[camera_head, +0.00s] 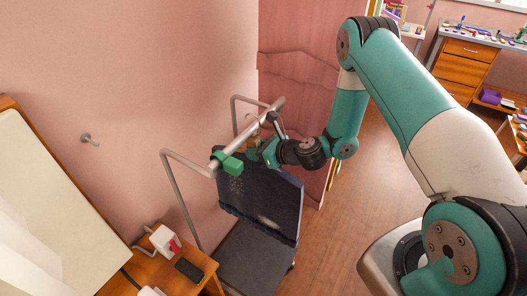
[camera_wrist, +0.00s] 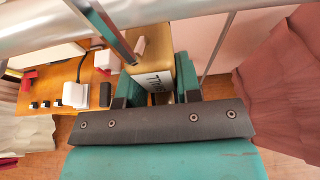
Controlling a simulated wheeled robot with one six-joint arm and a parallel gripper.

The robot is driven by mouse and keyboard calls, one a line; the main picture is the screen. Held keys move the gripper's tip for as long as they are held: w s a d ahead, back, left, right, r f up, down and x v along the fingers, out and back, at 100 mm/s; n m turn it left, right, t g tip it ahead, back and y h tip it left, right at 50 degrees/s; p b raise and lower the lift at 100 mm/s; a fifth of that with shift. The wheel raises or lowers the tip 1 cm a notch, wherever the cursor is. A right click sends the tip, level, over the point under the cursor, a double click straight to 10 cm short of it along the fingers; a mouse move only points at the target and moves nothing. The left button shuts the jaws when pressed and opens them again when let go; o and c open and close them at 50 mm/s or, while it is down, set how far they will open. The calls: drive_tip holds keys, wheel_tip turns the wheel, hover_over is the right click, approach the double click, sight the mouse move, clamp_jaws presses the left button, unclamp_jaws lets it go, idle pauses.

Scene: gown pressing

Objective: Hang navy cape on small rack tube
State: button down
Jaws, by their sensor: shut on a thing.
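The navy cape (camera_head: 262,203), dark with pale patches, hangs below the small rack tube (camera_head: 246,136) in the head view. My gripper (camera_head: 262,150) is close beside the tube, above the cape's top edge. In the wrist view my gripper (camera_wrist: 158,90) is shut on a tan block (camera_wrist: 155,62) with dark lettering. A grey metal bar (camera_wrist: 112,36) slants up from near the block toward the pale tube (camera_wrist: 60,40) across the top. I cannot tell whether a hook rests on the tube. The cape is not clearly visible in the wrist view.
The rack's bent frame (camera_head: 184,205) stands by the pink wall, above a dark base (camera_head: 250,262). A wooden table (camera_head: 180,273) with small items is at the lower left. Open floor (camera_head: 345,215) lies right.

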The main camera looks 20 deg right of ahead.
drive_tip(key=shift+w+a+r, duration=0.1)
drive_tip(key=shift+w+a, duration=0.15)
drive_tip(key=shift+w, duration=0.1)
drive_tip(key=shift+s+d+f+b, duration=0.1)
drive_tip(key=shift+f+b, duration=1.25)
drive_tip(key=shift+f, duration=0.35)
drive_tip(key=shift+f, duration=0.25)
drive_tip(key=c, duration=0.7)
unclamp_jaws()
drive_tip(key=shift+c, duration=0.2)
drive_tip(key=shift+v, duration=1.5)
